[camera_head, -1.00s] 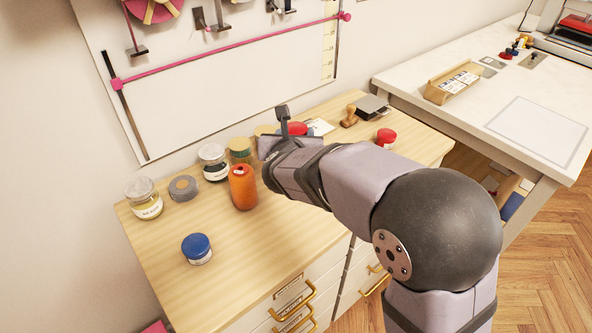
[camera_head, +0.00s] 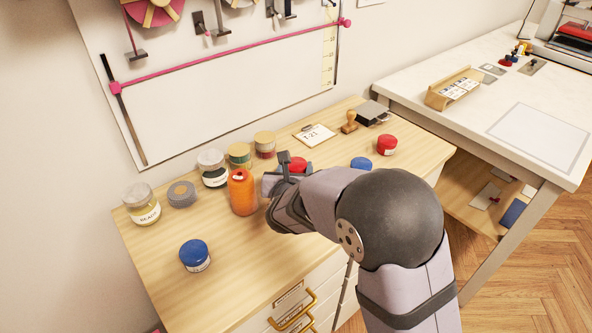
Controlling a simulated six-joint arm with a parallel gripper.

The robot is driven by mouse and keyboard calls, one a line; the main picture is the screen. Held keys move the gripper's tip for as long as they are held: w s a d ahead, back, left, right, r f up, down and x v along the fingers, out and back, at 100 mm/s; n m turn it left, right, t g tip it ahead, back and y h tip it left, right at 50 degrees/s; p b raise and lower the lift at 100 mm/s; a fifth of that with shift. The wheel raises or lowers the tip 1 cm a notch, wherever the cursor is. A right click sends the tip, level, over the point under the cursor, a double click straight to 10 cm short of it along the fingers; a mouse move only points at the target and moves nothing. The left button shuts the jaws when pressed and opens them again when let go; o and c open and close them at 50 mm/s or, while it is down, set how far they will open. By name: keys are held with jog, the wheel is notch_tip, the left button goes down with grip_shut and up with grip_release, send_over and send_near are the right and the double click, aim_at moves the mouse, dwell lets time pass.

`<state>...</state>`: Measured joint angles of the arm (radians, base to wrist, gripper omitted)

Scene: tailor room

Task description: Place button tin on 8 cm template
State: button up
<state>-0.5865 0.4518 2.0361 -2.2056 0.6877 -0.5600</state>
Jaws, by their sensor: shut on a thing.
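My gripper (camera_head: 286,184) is over the drawer cabinet's wooden top, just right of the orange bottle-like thing. Other small tins are a red one (camera_head: 387,144) at the right, a blue one (camera_head: 195,255) at the front left and a blue one (camera_head: 361,162) partly behind my arm. I cannot tell which marked piece is the 8 cm template.
The orange thing (camera_head: 242,190) stands close to the gripper's left. Several jars (camera_head: 212,168) and a grey ring (camera_head: 182,193) line the back left. A T-21 card (camera_head: 314,135) and a stamp (camera_head: 349,122) lie behind. The front left top is mostly clear. A white table (camera_head: 460,130) stands right.

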jog(key=shift+f, duration=0.25)
jog(key=shift+f, duration=0.15)
jog(key=o, duration=1.1)
jog(key=shift+r, duration=0.3)
jog(key=shift+s, duration=0.4)
jog(key=v, duration=1.1)
jog(key=shift+s, duration=0.15)
